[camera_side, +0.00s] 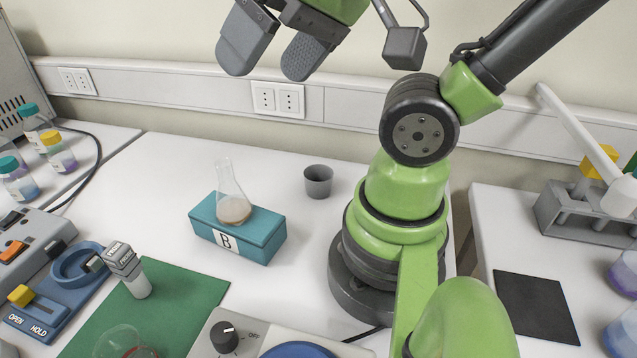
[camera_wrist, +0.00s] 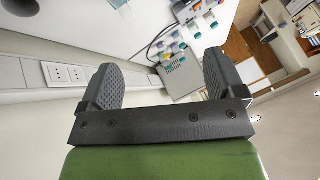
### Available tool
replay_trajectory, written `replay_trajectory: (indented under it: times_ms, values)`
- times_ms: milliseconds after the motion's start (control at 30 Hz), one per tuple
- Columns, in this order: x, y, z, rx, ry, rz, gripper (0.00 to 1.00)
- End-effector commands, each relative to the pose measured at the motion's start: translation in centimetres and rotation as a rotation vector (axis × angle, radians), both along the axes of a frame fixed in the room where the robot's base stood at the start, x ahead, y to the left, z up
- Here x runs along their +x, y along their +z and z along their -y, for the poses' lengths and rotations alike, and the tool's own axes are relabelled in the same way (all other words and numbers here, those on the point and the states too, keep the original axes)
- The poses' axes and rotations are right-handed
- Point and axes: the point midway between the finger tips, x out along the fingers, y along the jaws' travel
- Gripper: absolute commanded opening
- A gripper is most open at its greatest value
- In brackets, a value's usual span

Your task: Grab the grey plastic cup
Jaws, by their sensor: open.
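The grey plastic cup (camera_side: 318,181) stands upright on the white table in the side view, between the teal box and my arm's base. My gripper (camera_side: 268,62) is high above the table at the top of the side view, up and to the left of the cup and well apart from it. Its two dark padded fingers are spread with nothing between them. The wrist view also shows my gripper (camera_wrist: 160,90) open and empty. I cannot make out the cup for certain in the wrist view.
A glass flask (camera_side: 233,207) with brownish liquid stands on a teal box (camera_side: 262,240) marked B, left of the cup. A green mat (camera_side: 185,290) lies in front, with a small grey-white device (camera_side: 130,268) on its edge. The table behind the cup is clear.

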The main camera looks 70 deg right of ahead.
Motion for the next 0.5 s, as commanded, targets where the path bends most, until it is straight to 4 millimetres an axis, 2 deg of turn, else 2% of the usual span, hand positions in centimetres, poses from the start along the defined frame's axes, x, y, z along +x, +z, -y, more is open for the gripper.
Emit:
replay_trajectory:
  times_ms: [333,433,500]
  values:
    - [0.5,-0.3,0.4,-0.022,-0.002,-0.015,0.89]
    - [1.8,-1.2,1.8,-0.083,-0.003,-0.058,0.89]
    - [3.0,-2.4,3.4,-0.144,0.004,-0.109,0.89]
